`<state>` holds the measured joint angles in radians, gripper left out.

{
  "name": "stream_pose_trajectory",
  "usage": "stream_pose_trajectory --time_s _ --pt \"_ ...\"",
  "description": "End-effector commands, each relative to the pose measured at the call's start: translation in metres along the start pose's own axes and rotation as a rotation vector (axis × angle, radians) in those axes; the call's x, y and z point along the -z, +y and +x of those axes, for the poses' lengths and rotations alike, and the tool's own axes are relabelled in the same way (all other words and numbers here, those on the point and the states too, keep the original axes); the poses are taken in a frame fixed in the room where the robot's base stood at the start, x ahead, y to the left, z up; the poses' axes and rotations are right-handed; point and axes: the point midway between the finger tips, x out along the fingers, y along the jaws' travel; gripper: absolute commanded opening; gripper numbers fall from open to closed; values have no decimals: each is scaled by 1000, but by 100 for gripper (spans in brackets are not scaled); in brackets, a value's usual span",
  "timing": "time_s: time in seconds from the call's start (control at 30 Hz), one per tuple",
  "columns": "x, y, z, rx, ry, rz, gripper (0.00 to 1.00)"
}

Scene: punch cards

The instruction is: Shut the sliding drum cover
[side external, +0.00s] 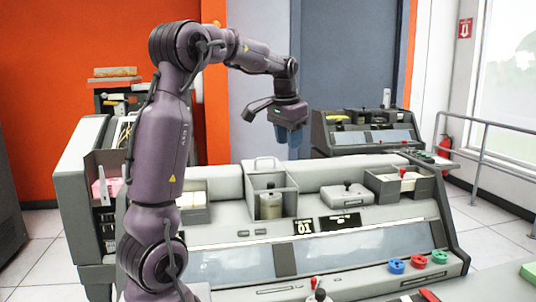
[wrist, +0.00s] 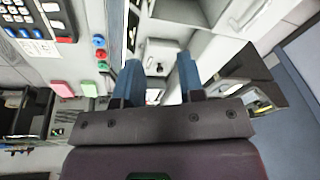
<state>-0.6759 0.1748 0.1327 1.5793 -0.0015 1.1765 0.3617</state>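A pale panel with a handle (side external: 263,164), which looks like the drum cover, stands at the compartment's back. My gripper (side external: 291,141) hangs in the air above and right of it in the picture, touching nothing. In the wrist view, its blue fingers (wrist: 159,78) are apart with nothing between them. I cannot tell for certain which part there is the cover.
A grey block with a dark knob (side external: 347,190) and an open bin (side external: 403,182) stand right of the drum compartment. Blue, red and green knobs (side external: 419,262) sit on the console front. A second console (side external: 365,135) stands behind. The air around my gripper is clear.

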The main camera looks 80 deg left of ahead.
Motion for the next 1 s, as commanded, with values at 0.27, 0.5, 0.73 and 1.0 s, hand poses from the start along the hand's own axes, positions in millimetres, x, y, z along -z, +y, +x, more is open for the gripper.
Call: stream_pose_trajectory --time_s 0.27,0.5,0.73,1.0 --pt "34 -121 2 67 -101 166 36" --pt "40 -124 -32 60 -120 428 36" --pt "38 -124 -13 52 -126 463 36" --pt "31 -128 42 53 -126 461 36"
